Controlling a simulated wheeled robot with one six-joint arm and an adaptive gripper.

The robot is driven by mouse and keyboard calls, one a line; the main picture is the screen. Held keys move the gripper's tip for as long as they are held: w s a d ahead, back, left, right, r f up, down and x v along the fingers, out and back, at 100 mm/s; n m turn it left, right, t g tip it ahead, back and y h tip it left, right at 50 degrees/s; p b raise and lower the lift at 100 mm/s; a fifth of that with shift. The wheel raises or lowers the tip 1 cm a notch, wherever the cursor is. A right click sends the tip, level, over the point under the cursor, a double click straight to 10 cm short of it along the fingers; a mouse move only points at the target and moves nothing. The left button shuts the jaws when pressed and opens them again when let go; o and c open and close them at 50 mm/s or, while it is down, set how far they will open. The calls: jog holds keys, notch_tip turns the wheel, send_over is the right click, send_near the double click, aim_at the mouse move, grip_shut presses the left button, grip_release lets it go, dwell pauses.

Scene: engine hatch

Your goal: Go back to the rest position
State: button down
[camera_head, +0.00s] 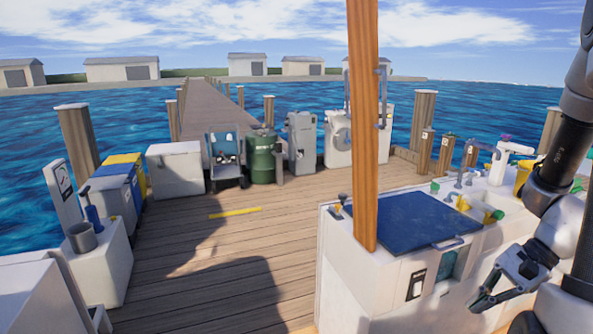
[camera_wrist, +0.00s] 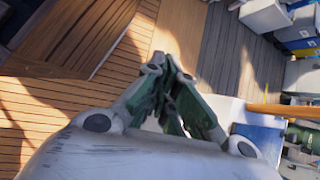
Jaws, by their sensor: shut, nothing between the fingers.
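My gripper (camera_head: 487,300) is at the lower right of the head view, beside the front of the white engine box (camera_head: 385,290). It is shut and holds nothing. In the wrist view my gripper's fingers (camera_wrist: 168,68) meet at the middle over the plank deck. The blue hatch lid (camera_head: 405,222) lies flat and closed on top of the box, with a grey handle at its near edge. The lid also shows in the wrist view (camera_wrist: 262,135), to the right of the fingers.
A wooden post (camera_head: 363,130) rises in front of the hatch. A sink counter with taps (camera_head: 470,185) stands beyond the lid at right. A green barrel (camera_head: 262,158), a cart (camera_head: 225,155) and white cabinets line the dock. The deck (camera_head: 220,250) at left centre is clear.

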jog(key=s+a+r+n+t+h, duration=0.1)
jog(key=s+r+n+t+h, duration=0.1)
jog(key=r+n, duration=0.4)
jog(key=s+a+r+n+t+h, duration=0.1)
jog(key=r+n+h, duration=0.4)
jog(key=r, duration=1)
jog(key=shift+s+r+n+t, duration=0.2)
jog(key=shift+s+n+t, duration=0.4)
jog(key=shift+s+n, duration=0.45)
jog(key=shift+a, duration=0.1)
